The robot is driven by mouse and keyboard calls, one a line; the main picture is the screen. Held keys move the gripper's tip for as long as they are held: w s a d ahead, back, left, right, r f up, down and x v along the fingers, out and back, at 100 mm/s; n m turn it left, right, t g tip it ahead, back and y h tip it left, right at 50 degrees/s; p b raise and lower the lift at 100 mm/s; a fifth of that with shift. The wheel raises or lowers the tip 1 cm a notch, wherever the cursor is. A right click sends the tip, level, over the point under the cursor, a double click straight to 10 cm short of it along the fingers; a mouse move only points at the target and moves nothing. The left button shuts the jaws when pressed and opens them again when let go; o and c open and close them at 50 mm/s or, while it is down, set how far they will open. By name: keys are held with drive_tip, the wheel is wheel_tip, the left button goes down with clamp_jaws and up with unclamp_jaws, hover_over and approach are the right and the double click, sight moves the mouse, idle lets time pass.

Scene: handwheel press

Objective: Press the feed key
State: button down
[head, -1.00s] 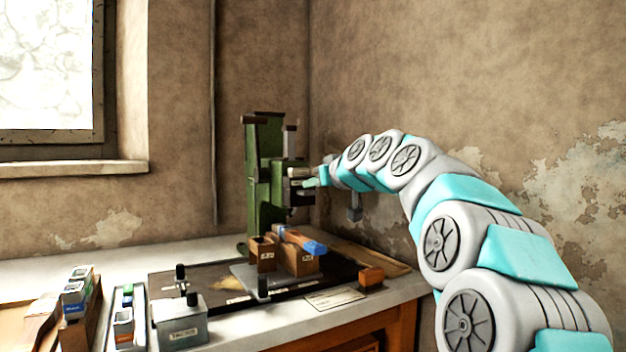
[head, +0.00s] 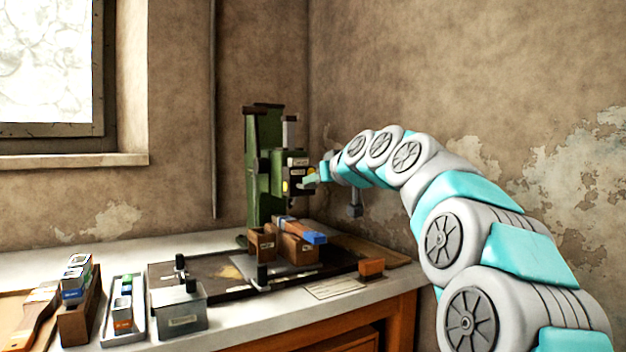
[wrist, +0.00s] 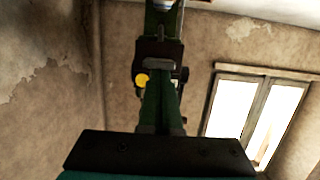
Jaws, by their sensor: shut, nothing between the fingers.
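The green press (head: 264,170) stands at the back of the bench, near the room corner. Its front has a dark box (head: 298,163) with pale labels and a round yellow spot (head: 285,186). A round yellow spot (wrist: 141,80) also shows on the press in the wrist view. I cannot make out for certain which part is the feed key. My gripper (head: 309,180) is shut and empty, its tip right at the box's front. I cannot tell whether it touches. The wrist view shows the press beyond my gripper's dark mount.
Wooden blocks (head: 262,244) and a blue-ended piece (head: 313,237) are at the press's foot. An orange block (head: 371,267) is at the bench's front right. A grey box (head: 180,310) and trays of small blocks (head: 123,310) are at left. The wall is close on the right.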

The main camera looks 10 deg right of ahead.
drive_tip(key=s+d+r, duration=0.3)
drive_tip(key=s+r, duration=0.3)
drive_tip(key=s, duration=0.3)
drive_tip(key=shift+r, duration=0.2)
drive_tip(key=shift+s, duration=0.1)
idle(0.6)
drive_tip(key=s+a+f+g, duration=0.3)
drive_tip(key=s+f, duration=0.1)
drive_tip(key=f, duration=0.5)
drive_tip(key=s+a+f+g+h, duration=0.1)
drive_tip(key=s+a+f+g, duration=0.15)
drive_tip(key=s+f, duration=0.45)
drive_tip(key=s+a+f+g, duration=0.2)
drive_tip(key=a+f, duration=0.1)
drive_tip(key=f, duration=0.8)
drive_tip(key=s+d+f+m+g+h, duration=0.1)
drive_tip(key=s+f+g, duration=0.3)
drive_tip(key=s+f, duration=0.8)
drive_tip(key=s+d+f+m+g+h, duration=0.2)
drive_tip(key=s+f+g, duration=0.3)
drive_tip(key=s+f, duration=0.7)
drive_tip(key=s+d, duration=0.1)
drive_tip(key=s, duration=0.4)
drive_tip(key=shift+s+d+m+h, duration=0.2)
drive_tip(key=shift+d+m+h, duration=0.1)
drive_tip(key=shift+d+h, duration=0.1)
